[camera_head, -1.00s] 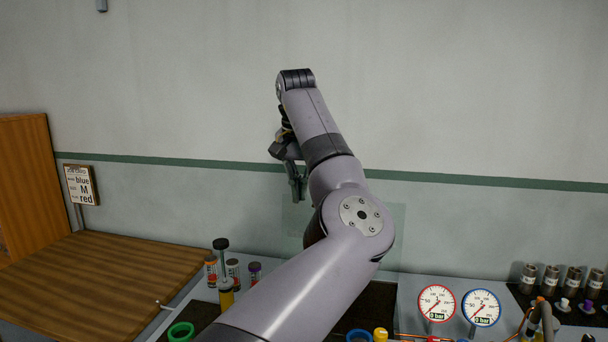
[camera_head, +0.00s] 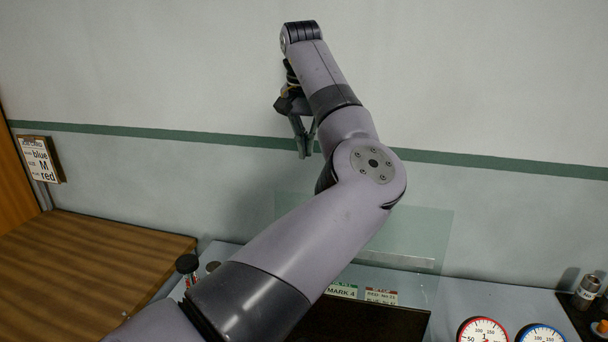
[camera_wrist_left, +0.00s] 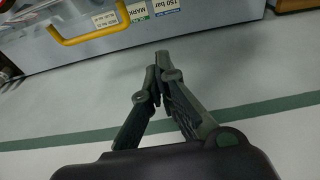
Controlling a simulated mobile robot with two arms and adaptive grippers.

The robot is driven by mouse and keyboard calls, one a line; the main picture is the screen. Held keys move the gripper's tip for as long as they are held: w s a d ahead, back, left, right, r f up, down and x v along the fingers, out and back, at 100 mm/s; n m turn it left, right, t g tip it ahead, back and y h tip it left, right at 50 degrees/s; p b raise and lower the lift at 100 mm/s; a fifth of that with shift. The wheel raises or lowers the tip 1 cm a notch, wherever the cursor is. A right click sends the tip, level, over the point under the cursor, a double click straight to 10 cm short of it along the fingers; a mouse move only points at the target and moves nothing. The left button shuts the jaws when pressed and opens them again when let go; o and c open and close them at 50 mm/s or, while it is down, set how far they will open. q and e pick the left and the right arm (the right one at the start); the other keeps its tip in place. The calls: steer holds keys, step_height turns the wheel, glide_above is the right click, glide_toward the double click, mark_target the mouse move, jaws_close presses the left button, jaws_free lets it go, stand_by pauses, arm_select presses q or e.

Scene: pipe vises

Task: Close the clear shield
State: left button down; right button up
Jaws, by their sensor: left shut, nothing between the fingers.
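The clear shield (camera_head: 425,235) is a thin see-through panel. In the head view it stands up at the back of the bench, in front of the wall, partly hidden by my left arm. My left gripper (camera_head: 304,152) hangs from the raised wrist, above the shield's top edge in the picture and in front of the wall. In the left wrist view my left gripper (camera_wrist_left: 162,62) is shut and empty, with its fingertips together. A yellow handle (camera_wrist_left: 95,36) shows there at the upper left, apart from the fingers. My right gripper is not in view.
A red-rimmed gauge (camera_head: 483,331) and a blue-rimmed gauge (camera_head: 541,334) stand at the lower right. A wooden table (camera_head: 90,270) is at the left. A label reading MARK 4 (camera_head: 342,290) lies below my arm. The wall (camera_head: 500,80) behind is bare.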

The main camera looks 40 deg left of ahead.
arm_select(q)
step_height(320, 180, down, 7)
steer(key=s+d+p, duration=0.1)
steer(key=s+p, duration=0.1)
steer(key=p, duration=0.1)
steer(key=shift+d+f+p, duration=0.15)
steer(key=shift+p, duration=0.25)
steer(key=shift+f, duration=0.1)
